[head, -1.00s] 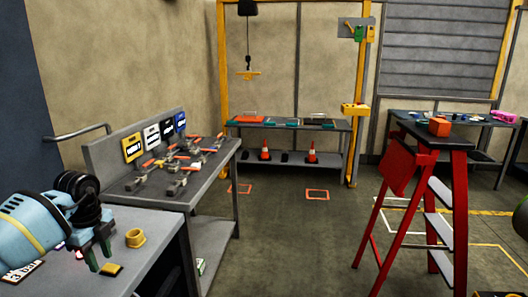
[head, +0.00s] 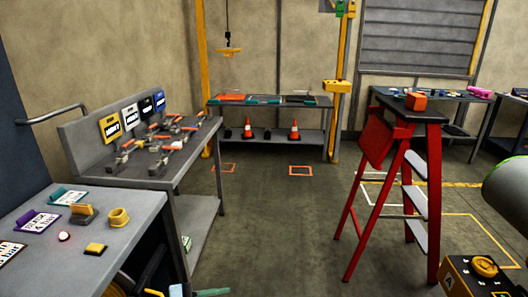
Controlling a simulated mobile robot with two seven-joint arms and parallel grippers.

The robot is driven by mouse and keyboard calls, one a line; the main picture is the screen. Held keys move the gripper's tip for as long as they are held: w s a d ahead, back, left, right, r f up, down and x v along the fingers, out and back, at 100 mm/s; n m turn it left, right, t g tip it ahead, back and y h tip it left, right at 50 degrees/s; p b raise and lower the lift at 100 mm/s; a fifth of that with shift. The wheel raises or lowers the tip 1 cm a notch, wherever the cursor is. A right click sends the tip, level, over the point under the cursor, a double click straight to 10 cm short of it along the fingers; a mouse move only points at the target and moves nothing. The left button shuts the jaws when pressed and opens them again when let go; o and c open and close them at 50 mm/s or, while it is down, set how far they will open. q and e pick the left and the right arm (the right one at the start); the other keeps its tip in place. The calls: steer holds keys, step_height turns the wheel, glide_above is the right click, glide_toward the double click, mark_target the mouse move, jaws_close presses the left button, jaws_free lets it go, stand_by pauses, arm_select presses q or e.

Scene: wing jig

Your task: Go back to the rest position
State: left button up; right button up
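The task names no object. No held thing shows there. A grey rounded part (head: 508,200) at the right edge may be a link of my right arm. My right gripper is out of view.
A red stepladder (head: 410,170) stands right, a black-yellow box (head: 483,275) lower right. The middle floor is clear.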

arm_select(q)
steer(key=s+a+f+n+t+y, duration=0.1)
steer(key=s+a+f+n+y, duration=0.2)
steer(key=s+f+n, duration=0.3)
steer(key=s+a+f+n+t+y, duration=0.2)
steer(key=s+a+f+n+y, duration=0.2)
steer(key=s, duration=0.5)
steer(key=s+a+f+n+t+y, duration=0.1)
steer(key=s+a+f+n+y, duration=0.2)
steer(key=s+f+n+y, duration=0.4)
step_height(320, 180, down, 3)
steer(key=s+n, duration=0.1)
steer(key=n, duration=0.2)
steer(key=shift+s+a+t, duration=0.15)
steer(key=shift+s+t, duration=0.15)
steer(key=shift+s, duration=0.05)
